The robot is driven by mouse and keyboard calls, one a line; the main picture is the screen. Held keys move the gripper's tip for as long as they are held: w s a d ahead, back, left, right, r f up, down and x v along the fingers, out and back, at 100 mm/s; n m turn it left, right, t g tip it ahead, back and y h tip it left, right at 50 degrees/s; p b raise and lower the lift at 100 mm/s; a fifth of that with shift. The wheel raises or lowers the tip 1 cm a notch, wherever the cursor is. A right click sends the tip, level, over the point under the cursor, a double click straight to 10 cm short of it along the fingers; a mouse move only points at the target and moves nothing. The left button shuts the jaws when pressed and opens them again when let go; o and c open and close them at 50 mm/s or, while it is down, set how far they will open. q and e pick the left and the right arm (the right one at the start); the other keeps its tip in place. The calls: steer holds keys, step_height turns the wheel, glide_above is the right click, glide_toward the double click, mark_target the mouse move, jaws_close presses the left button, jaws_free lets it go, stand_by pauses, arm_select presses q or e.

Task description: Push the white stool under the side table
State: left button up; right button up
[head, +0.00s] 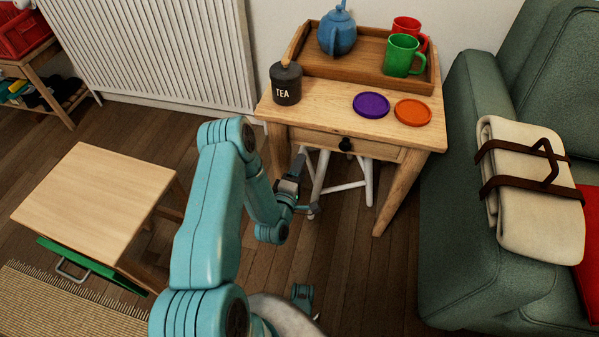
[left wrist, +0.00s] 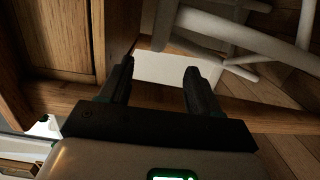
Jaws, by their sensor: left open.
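The side table (head: 329,115) is light wood with a drawer and a dark knob. The white stool (head: 346,186) is beneath it in the head view. Its splayed legs and rungs show under the drawer front, and its seat is hidden by the table. My left gripper (head: 304,184) is low at the table's left side, beside the stool's legs. In the left wrist view the left gripper (left wrist: 158,78) is open with nothing between its fingers. White stool bars (left wrist: 235,30) are beyond the fingers at upper right. I cannot tell whether the gripper touches the stool.
A tray (head: 362,70) with a blue teapot and two mugs, a tea tin (head: 286,84) and two coasters stand on the table. A green sofa (head: 470,225) is at right, a wooden low table (head: 95,200) at left. Floor in front of the side table is clear.

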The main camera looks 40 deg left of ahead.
arm_select(q)
steer(key=b+x, duration=0.5)
steer(key=x, duration=1)
steer(key=shift+f+b, duration=0.2)
steer(key=shift+b, duration=0.1)
steer(key=shift+w+a+r, duration=0.15)
steer(key=shift+w+a, duration=0.2)
steer(key=shift+w, duration=0.25)
arm_select(e)
steer(key=w+f+t, duration=0.1)
steer(key=w+f, duration=0.3)
steer(key=f, duration=0.2)
steer(key=shift+w+d+t, duration=0.15)
steer(key=shift+d+t, duration=0.15)
steer(key=shift+d, duration=0.1)
arm_select(q)
jaws_close()
